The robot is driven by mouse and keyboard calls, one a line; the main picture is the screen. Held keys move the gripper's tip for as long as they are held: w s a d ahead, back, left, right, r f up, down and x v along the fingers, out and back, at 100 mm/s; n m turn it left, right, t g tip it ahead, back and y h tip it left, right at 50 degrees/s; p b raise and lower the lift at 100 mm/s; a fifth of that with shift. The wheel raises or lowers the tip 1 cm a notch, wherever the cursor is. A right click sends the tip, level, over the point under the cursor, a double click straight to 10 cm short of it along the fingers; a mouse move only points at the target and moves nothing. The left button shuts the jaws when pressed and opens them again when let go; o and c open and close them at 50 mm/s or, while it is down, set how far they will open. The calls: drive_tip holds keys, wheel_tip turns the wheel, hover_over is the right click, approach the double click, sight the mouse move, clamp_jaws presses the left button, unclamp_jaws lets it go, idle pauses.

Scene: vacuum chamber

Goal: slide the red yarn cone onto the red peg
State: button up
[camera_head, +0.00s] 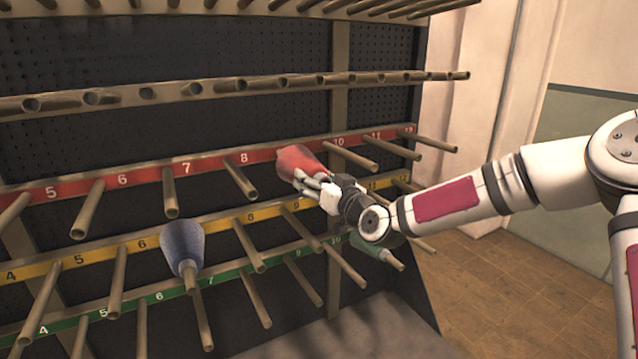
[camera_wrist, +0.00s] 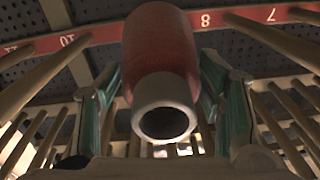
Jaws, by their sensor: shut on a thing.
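The red yarn cone (camera_head: 297,159) is at the red-labelled peg row (camera_head: 207,165), over where the number 9 label would be. My gripper (camera_head: 318,184) is shut on it. In the wrist view the cone (camera_wrist: 160,45) sits between my green-padded fingers (camera_wrist: 162,90), its grey, hollow narrow end toward the camera. No peg shows through that opening. The peg at 9 is hidden behind the cone and gripper. I cannot tell whether the cone is around it or only in front of it.
Bare pegs stick out on either side, such as those by 8 (camera_head: 238,179) and 10 (camera_head: 350,153). A blue cone (camera_head: 182,244) sits on a yellow-row peg. A green cone (camera_head: 370,249) is below my gripper. Open floor (camera_head: 540,270) lies at right.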

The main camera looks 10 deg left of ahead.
drive_tip(key=shift+b+x, duration=1.75)
drive_tip(key=shift+x, duration=1.25)
drive_tip(key=o, duration=1.6)
drive_tip(key=shift+d+f, duration=0.1)
drive_tip(key=shift+s, duration=0.1)
drive_tip(key=v, duration=1.2)
